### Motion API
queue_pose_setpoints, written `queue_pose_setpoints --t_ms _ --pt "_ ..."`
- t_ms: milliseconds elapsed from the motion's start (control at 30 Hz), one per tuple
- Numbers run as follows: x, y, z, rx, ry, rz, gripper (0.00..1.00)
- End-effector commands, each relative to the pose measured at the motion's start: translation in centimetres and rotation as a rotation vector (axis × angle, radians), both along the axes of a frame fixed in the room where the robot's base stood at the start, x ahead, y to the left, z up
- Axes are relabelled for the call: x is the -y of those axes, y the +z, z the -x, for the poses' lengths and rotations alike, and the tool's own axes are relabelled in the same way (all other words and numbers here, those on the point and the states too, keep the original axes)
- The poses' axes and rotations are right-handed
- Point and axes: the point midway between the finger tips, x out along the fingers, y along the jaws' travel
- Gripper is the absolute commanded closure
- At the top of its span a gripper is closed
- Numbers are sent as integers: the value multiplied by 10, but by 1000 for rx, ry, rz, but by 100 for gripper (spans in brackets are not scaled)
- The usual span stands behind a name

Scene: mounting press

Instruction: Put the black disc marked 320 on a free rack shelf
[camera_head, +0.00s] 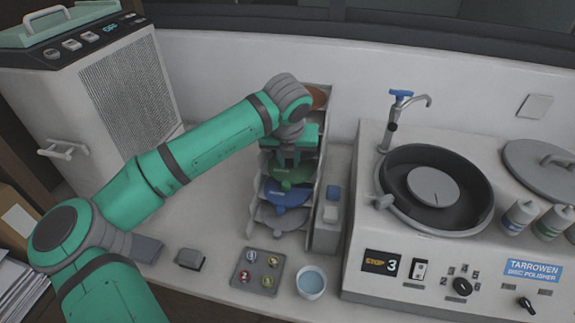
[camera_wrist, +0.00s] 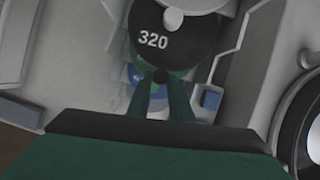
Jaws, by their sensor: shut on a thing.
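The black disc marked 320 (camera_wrist: 188,42) is in the wrist view, its number facing the camera. My gripper (camera_wrist: 160,80) is shut on the near edge of this disc. In the head view my gripper (camera_head: 290,157) is at the front of the rack (camera_head: 312,185), above the green disc (camera_head: 297,174), and mostly hides the black disc. Below the green disc are a blue disc (camera_head: 287,193) and a grey disc (camera_head: 281,217) on lower shelves. A brown-orange disc (camera_head: 318,97) shows at the top. I cannot tell whether the black disc rests on a shelf.
The polisher (camera_head: 440,262) with its round bowl stands right of the rack. A narrow grey block (camera_head: 327,237) adjoins the rack's right side. A tray of small round samples (camera_head: 245,275) and a cup of bluish liquid (camera_head: 311,283) stand in front. A vented machine (camera_head: 120,95) is at left.

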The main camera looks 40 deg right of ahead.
Motion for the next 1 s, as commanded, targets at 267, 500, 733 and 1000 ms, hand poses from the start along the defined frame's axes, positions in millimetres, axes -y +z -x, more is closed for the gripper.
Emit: queue_pose_setpoints --t_ms 267,500,733,1000 --pt "18 1 -16 1 1 0 100" --pt "21 -12 -18 -1 0 1 100" --pt "20 -16 -20 0 3 0 100" --pt "20 -16 -19 -1 2 -1 100"
